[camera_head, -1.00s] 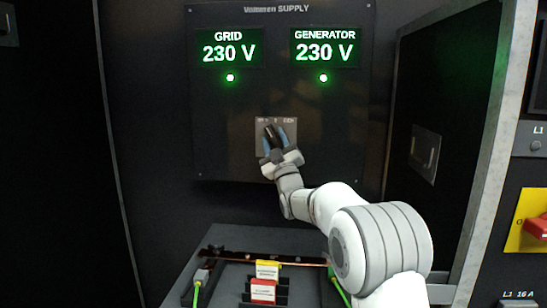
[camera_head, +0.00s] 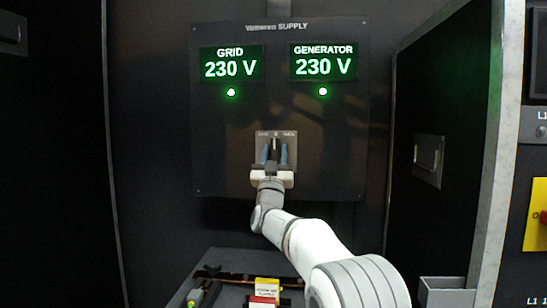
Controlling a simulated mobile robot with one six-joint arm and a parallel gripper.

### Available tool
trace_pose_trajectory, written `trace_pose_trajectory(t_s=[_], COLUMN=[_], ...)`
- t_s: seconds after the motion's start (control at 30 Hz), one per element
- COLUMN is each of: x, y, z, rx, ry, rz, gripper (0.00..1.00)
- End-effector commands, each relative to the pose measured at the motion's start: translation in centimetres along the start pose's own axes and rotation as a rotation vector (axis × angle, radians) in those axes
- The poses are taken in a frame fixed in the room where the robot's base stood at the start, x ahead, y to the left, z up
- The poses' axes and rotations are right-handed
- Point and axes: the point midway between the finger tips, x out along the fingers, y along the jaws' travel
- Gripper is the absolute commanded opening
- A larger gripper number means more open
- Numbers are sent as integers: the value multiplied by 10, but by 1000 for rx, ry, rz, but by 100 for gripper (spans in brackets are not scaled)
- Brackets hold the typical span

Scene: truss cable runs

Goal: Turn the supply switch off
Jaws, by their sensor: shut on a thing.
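The supply panel (camera_head: 210,150) is a dark plate on the back wall. Its GRID display (camera_head: 231,68) and GENERATOR display (camera_head: 323,66) both read 230 V, each with a lit green lamp below. The supply switch sits on a small grey plate (camera_head: 262,136) at the panel's lower middle. Its dark handle (camera_head: 275,144) points straight up, toward the middle mark. My gripper (camera_head: 275,154) reaches it from below, its blue-padded fingers on either side, shut on the handle. The lower part of the handle is hidden by my gripper.
Below the panel is a grey tray (camera_head: 222,262) with a copper bar, a green cable end and yellow and red labelled blocks (camera_head: 267,287).

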Motion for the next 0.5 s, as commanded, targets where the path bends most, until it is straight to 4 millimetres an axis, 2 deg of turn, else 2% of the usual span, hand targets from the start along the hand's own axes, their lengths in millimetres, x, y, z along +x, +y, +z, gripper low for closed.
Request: trace_pose_trajectory(t_s=[0.33,0.37,0.4,0.5], x=[-2,-2,-2,-1], y=[0,0,0,0], z=[4,4,4,3], rx=[0,0,0,0], ry=[-7,-7,-6,-5], rz=[1,1,1,1], gripper=[14,38,41,42])
